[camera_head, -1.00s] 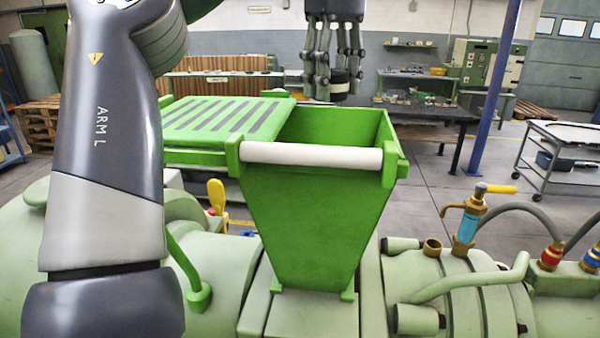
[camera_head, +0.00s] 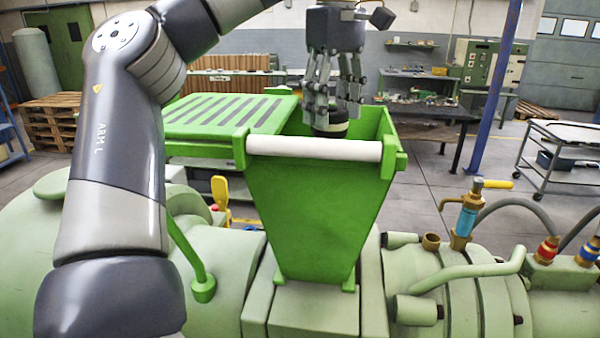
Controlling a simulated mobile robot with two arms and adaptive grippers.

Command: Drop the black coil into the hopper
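The black coil (camera_head: 331,131), a short dark cylinder with a pale band, is in the camera_head view at the fingertips of my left gripper (camera_head: 333,108). The fingers look shut on it, partly covering its upper part. The coil hangs upright at the mouth of the green hopper (camera_head: 318,200), behind the white front bar (camera_head: 314,150). Its lower edge is just above that bar in the picture. The hopper's inside is mostly hidden by its front wall. My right gripper is not in view.
A striped green lid (camera_head: 228,115) lies to the left of the hopper mouth. The hopper stands on a pale green machine (camera_head: 460,300) with pipes and a blue-and-brass valve (camera_head: 466,218) at right. A dark bench (camera_head: 440,113) and a cart (camera_head: 560,150) stand behind.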

